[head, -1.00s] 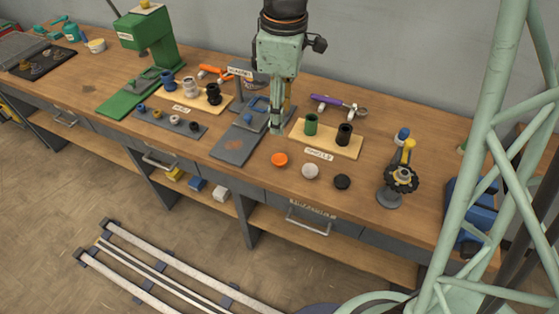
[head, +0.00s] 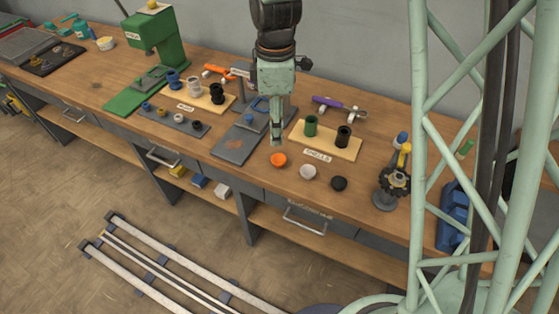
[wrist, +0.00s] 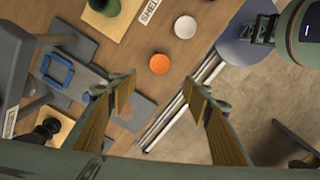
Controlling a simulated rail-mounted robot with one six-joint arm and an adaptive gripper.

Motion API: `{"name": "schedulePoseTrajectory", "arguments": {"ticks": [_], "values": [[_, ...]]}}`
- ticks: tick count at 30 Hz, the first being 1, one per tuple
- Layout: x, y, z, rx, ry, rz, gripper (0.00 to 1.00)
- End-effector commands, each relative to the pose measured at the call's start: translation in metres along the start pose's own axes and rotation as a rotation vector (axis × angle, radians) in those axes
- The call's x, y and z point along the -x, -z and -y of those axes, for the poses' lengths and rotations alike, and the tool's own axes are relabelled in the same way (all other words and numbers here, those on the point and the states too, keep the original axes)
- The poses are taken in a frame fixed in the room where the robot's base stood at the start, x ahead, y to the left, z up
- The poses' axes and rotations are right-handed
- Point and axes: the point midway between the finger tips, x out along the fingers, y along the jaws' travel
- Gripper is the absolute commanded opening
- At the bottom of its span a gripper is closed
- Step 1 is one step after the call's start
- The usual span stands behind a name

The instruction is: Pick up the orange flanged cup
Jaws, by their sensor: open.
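The orange flanged cup (head: 278,160) sits on the wooden workbench, left of a white round piece (head: 308,172) and a black one (head: 339,183). From above it shows as a plain orange disc; its lower part is hidden. My gripper (head: 277,138) hangs just above and behind the cup in the head view, empty. In the wrist view the orange cup (wrist: 159,64) lies ahead of and between the two spread fingers (wrist: 158,85), apart from both. The white piece (wrist: 185,27) lies beyond it.
A tan board (head: 340,146) with green and black cylinders stands right of my gripper. A grey fixture plate (head: 235,143) lies to the left. A small black-geared stand (head: 392,185) is at the right.

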Motion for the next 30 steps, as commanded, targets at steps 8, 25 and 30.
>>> {"name": "schedulePoseTrajectory", "arguments": {"ticks": [8,25,30], "values": [[-0.004,0.0,0.0,-0.001,0.001,0.0,0.45],[-0.061,-0.001,0.0,-0.001,0.001,0.001,0.45],[-0.077,-0.001,0.0,-0.001,0.001,0.0,0.45]]}}
